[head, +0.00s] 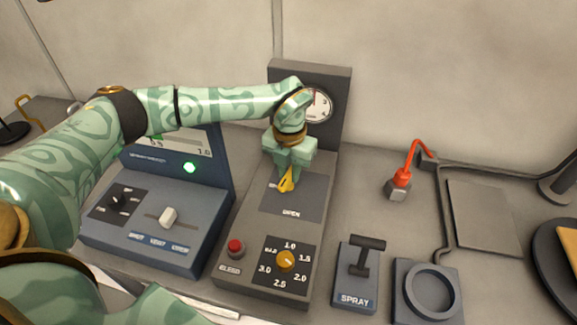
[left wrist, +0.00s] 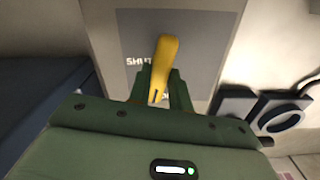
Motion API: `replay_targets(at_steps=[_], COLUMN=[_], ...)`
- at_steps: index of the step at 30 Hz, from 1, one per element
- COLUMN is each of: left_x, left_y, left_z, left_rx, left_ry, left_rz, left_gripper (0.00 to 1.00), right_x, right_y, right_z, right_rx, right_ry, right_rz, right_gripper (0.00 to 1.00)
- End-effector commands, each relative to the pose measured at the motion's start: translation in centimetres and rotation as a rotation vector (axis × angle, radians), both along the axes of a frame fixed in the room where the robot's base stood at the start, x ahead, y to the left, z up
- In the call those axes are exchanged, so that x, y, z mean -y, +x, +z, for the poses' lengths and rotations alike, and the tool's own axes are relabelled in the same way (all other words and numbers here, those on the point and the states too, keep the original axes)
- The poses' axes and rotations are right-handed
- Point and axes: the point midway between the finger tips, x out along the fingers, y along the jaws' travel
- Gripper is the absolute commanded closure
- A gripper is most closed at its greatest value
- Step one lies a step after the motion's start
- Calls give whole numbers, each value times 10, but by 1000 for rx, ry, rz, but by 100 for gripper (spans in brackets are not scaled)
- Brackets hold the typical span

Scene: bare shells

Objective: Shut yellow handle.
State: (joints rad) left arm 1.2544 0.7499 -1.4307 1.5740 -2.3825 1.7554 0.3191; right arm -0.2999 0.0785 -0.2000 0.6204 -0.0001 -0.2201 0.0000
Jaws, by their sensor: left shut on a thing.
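The yellow handle (head: 287,182) is on a dark label plate on the upper part of the grey panel box (head: 243,213). In the head view, the word OPEN is printed below it. In the left wrist view the yellow handle (left wrist: 164,62) points up and slightly right, with the word SHUT to its left. My left gripper (head: 285,185) comes down from above and is shut on the handle; its fingers (left wrist: 163,95) sit on both sides of the handle's near part. The handle's pivot is hidden. My right gripper is not in view.
The grey box also carries a gauge (head: 317,105), a red button (head: 235,246) and an orange dial (head: 285,260). A blue console (head: 170,240) stands close on the left. A SPRAY lever (head: 362,270) and a ring holder (head: 428,290) stand on the right.

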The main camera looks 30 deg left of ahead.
Motion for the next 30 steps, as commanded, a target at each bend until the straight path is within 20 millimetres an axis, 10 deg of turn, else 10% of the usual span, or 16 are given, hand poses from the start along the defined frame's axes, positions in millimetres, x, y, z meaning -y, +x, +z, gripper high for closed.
replay_targets(at_steps=[30], left_x=[0], left_y=[2], left_z=[5], left_rx=[5], left_ry=[1], left_rz=[-956], left_gripper=[100], right_x=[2], right_y=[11], right_z=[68], right_rx=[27], right_ry=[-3], right_rz=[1], right_gripper=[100])
